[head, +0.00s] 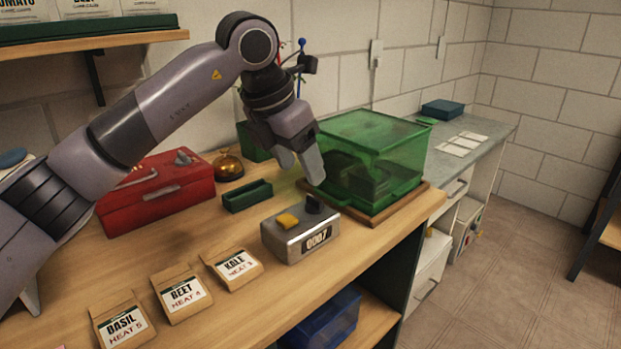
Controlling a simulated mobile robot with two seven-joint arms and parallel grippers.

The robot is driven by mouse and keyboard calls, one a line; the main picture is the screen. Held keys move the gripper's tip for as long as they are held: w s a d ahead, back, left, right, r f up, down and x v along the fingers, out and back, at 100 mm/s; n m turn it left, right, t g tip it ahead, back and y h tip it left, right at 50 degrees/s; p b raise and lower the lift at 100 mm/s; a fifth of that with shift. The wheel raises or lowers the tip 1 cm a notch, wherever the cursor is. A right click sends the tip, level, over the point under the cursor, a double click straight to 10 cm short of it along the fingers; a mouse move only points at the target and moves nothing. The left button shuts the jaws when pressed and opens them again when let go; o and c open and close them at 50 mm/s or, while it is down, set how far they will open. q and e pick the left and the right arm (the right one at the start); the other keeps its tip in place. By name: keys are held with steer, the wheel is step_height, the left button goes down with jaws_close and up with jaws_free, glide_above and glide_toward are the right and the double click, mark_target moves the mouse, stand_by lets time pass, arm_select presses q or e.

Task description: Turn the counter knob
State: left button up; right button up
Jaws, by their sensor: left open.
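The counter (293,246) is a grey metal box on the wooden bench, with a display on its front that seems to read 0007. A yellow button (288,221) sits on its top left. The dark counter knob (313,204) stands at its top right. My left gripper (302,180) comes down from above, open and empty, with its fingertips pointing down just above and behind the knob. I cannot tell whether a fingertip touches the knob. My right gripper is not in view.
A green translucent box (372,150) on a wooden board stands close right of the gripper. A red toolbox (157,195), a small green tray (247,196) and a brass bell (228,165) lie to the left. Seed packets labelled BASIL, BEET and KALE (231,268) lie in front.

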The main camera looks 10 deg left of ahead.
mark_target(313, 198)
arm_select(q)
steer(key=shift+x, duration=3.45)
steer(key=shift+d, duration=0.1)
steer(key=c, duration=1)
